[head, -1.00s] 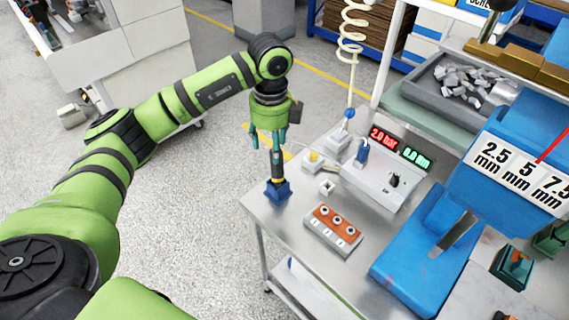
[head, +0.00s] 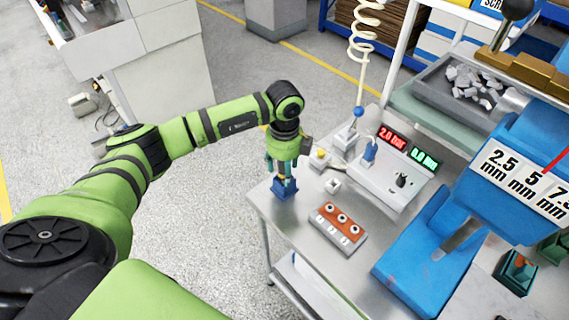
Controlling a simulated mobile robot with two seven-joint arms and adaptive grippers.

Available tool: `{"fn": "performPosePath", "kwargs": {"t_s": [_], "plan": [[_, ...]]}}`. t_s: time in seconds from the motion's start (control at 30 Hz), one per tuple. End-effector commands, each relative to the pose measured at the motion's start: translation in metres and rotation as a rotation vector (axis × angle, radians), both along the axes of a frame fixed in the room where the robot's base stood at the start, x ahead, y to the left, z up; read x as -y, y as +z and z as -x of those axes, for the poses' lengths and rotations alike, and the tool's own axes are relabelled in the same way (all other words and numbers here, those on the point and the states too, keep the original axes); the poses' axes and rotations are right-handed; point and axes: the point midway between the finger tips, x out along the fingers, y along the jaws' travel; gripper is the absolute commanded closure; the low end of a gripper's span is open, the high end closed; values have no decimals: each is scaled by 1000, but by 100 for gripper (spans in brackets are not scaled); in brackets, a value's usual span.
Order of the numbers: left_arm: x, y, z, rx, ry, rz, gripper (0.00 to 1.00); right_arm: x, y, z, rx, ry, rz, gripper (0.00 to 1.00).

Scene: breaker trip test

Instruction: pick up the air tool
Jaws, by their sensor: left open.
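The fingers are open, and I cannot tell whether either touches the tool. My right gripper is not in view.
On the metal bench (head: 290,228) are a block with three round sockets (head: 338,228), a console with red and green displays (head: 390,175) and a blue press (head: 425,255). A coiled hose (head: 362,45) hangs behind. Open floor lies left.

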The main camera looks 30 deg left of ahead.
Motion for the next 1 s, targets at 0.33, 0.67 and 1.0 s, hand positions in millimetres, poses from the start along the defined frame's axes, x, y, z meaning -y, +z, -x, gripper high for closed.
{"fn": "performPosePath", "kwargs": {"t_s": [0.33, 0.67, 1.0], "plan": [[0, 0, 0, -1, -1, 1, 96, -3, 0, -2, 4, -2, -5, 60], [0, 8, -1, 3, 0, 2, 97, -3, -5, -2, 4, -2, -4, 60], [0, 71, -1, 7, -1, 2, 97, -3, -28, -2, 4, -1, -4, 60]]}}
